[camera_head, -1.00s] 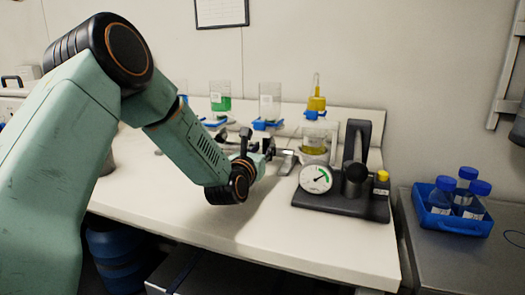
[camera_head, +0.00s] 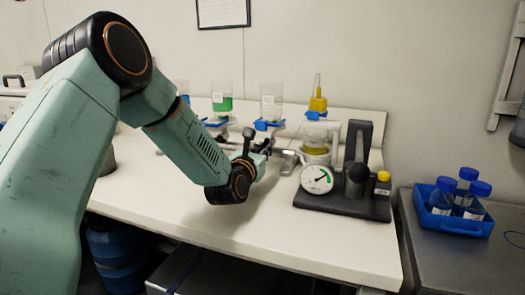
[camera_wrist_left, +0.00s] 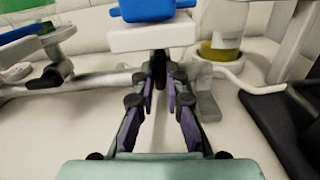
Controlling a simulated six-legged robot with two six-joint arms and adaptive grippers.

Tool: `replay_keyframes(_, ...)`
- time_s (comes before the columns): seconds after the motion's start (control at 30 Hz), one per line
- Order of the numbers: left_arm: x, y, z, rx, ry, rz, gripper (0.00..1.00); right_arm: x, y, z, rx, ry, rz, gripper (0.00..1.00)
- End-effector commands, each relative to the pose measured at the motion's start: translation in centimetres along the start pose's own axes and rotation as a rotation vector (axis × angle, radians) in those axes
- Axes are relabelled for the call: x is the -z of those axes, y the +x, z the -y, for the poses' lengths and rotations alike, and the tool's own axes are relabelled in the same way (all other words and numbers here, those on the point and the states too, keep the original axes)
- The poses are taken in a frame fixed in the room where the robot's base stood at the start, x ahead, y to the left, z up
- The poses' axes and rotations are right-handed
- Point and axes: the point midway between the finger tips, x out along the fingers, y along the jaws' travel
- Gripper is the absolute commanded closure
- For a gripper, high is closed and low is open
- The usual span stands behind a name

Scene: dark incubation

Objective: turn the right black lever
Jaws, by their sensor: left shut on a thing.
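The right black lever (camera_wrist_left: 160,69) shows as a dark upright piece between my fingertips in the left wrist view, below a white block with a blue top. My left gripper (camera_wrist_left: 160,92) is shut on it, with a finger on each side. In the head view my left gripper (camera_head: 264,149) is at the stands on the bench, and my wrist hides most of the lever. Another black lever (camera_wrist_left: 46,79) sits further left in the left wrist view, apart from my gripper. My right gripper is in neither view.
A dark device with a round gauge (camera_head: 317,179) stands right of my gripper. A beaker with yellow liquid (camera_head: 315,151) is behind it. A green-filled container (camera_head: 222,103) stands behind my wrist. A blue rack of bottles (camera_head: 452,220) is far right. The bench front (camera_head: 270,235) is clear.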

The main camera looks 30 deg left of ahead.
Motion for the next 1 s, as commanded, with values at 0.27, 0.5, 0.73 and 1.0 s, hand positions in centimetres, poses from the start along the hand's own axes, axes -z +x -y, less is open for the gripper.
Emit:
replay_keyframes(0.27, -0.11, 0.09, -0.05, -0.002, 0.221, 0.004, 1.00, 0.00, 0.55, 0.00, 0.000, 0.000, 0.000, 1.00)
replay_keyframes(0.5, -0.15, 0.09, -0.06, -0.003, 0.450, 0.004, 1.00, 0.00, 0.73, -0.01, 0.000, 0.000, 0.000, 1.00)
replay_keyframes(0.73, -0.22, 0.11, -0.06, -0.004, 0.669, 0.004, 1.00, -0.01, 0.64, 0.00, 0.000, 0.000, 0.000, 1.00)
replay_keyframes(1.0, -0.31, 0.13, -0.09, -0.006, 0.925, 0.004, 1.00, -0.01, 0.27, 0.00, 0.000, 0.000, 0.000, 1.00)
